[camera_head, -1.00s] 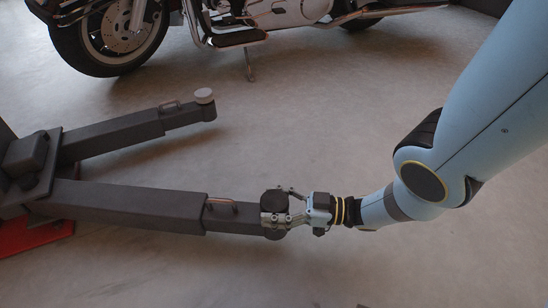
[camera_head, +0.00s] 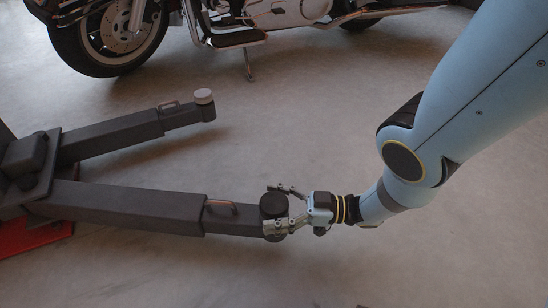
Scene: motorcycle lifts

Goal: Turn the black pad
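The black pad (camera_head: 273,204) is a round dark disc on the end of the nearer grey lift arm (camera_head: 130,203). My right gripper (camera_head: 269,209) reaches it from the right. Its two fingers are spread, one at the far side of the pad and one at the near side. The gripper looks open around the pad; whether a fingertip touches it is hard to tell. The near finger hides part of the lift arm's end below the pad. My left gripper is not in view.
A second lift arm (camera_head: 120,136) with a pale round pad (camera_head: 204,97) lies farther back. A motorcycle (camera_head: 235,28) stands at the top. A red part (camera_head: 35,237) is at the lower left. The floor in front is clear.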

